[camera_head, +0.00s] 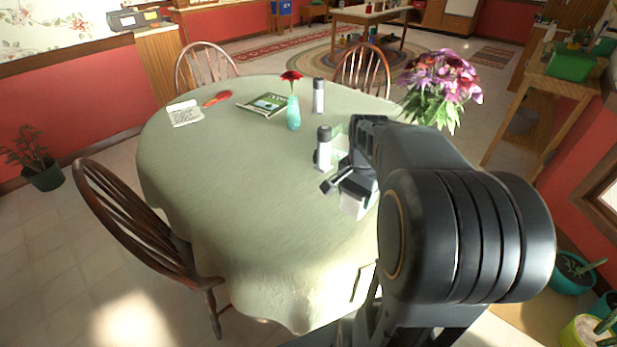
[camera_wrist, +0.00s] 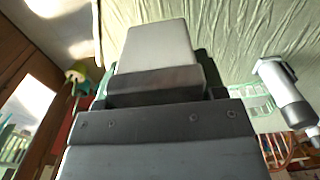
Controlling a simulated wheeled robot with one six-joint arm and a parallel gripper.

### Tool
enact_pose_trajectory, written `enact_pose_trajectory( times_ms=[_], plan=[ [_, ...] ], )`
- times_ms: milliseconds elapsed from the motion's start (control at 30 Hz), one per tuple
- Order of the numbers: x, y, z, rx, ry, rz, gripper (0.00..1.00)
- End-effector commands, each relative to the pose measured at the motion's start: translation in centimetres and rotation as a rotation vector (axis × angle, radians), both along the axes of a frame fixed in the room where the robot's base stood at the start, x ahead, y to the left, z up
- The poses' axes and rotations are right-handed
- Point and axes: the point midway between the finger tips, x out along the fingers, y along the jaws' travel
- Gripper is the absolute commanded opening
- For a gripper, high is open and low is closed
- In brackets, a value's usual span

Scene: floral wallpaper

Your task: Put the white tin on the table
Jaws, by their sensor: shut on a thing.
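The white tin (camera_head: 354,205) is a small pale block at the end of my gripper (camera_head: 349,186). My gripper is shut on it. In the wrist view the tin (camera_wrist: 158,45) stands out beyond the dark jaws, with green cloth behind it. The table (camera_head: 215,185) is round and covered by a pale green cloth. My gripper and the tin show in front of the right part of its top. I cannot tell how high the tin is above the cloth. My arm hides the table's right edge.
A grey-white shaker (camera_head: 323,150) stands just left of my gripper. Another shaker (camera_head: 318,96), a teal vase (camera_head: 293,113), a book (camera_head: 264,104) and a flower bouquet (camera_head: 441,85) are farther back. The table's front left is clear. A wooden chair (camera_head: 140,225) stands at the left.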

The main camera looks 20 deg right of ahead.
Motion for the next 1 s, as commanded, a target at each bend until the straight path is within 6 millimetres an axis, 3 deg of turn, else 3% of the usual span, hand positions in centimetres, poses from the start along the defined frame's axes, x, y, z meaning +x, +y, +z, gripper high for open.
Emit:
enact_pose_trajectory(
  times_ms=[200,400,867,1000],
  plan=[
    [5.2,2.8,-2.6,0.001,0.003,0.013,0.28],
    [7.7,4.0,-5.8,0.001,0.001,0.008,0.28],
    [9.6,4.8,-8.4,0.000,0.000,0.005,0.28],
    [9.8,4.9,-10.2,0.000,0.002,0.003,0.28]
  ],
)
